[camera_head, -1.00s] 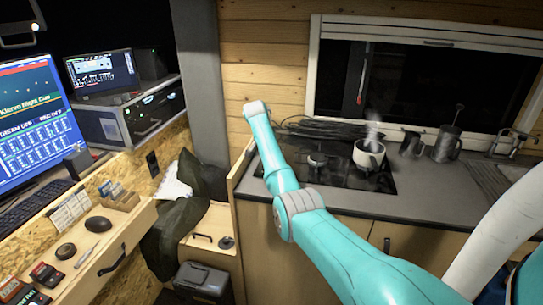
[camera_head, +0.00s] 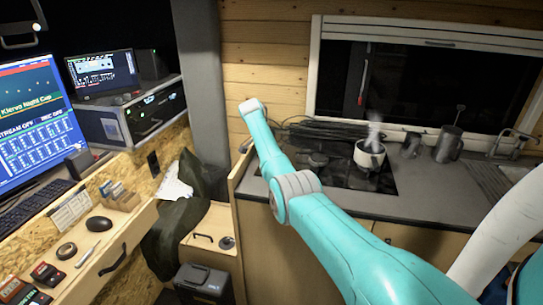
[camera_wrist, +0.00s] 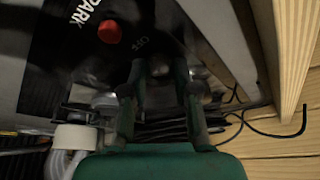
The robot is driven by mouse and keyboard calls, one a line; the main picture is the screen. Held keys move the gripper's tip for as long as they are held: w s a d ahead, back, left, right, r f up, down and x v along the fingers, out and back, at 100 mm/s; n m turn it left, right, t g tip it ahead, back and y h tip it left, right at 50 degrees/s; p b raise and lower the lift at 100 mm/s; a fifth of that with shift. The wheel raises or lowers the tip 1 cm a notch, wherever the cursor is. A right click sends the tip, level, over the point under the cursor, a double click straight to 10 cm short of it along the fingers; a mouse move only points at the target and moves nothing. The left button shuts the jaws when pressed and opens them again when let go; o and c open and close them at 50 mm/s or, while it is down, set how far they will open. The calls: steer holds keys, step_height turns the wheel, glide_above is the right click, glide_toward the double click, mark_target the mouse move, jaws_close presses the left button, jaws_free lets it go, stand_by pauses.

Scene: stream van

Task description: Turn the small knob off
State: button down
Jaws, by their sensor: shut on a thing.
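In the wrist view my gripper (camera_wrist: 161,72) reaches to a dark panel with its two green fingers shut on a small greyish thing, which seems to be the small knob (camera_wrist: 160,67). It is dim and mostly hidden between the fingertips. Faint "OFF" lettering is on the panel just beyond the fingers. A red round button (camera_wrist: 109,31) sits farther up and left, beside white lettering ending in "PARK". In the head view the gripper is hidden; my teal arm reaches across to the left of the hob (camera_head: 340,177).
A steaming pot (camera_head: 369,155) stands on the hob, with metal mugs (camera_head: 447,145) to its right. Dark cables (camera_head: 325,132) lie behind the hob. A wooden edge (camera_wrist: 291,50) runs close on the right in the wrist view. The desk with screens is at left.

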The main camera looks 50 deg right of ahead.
steer(key=c, duration=0.9)
jaws_free()
steer(key=v, duration=1.2)
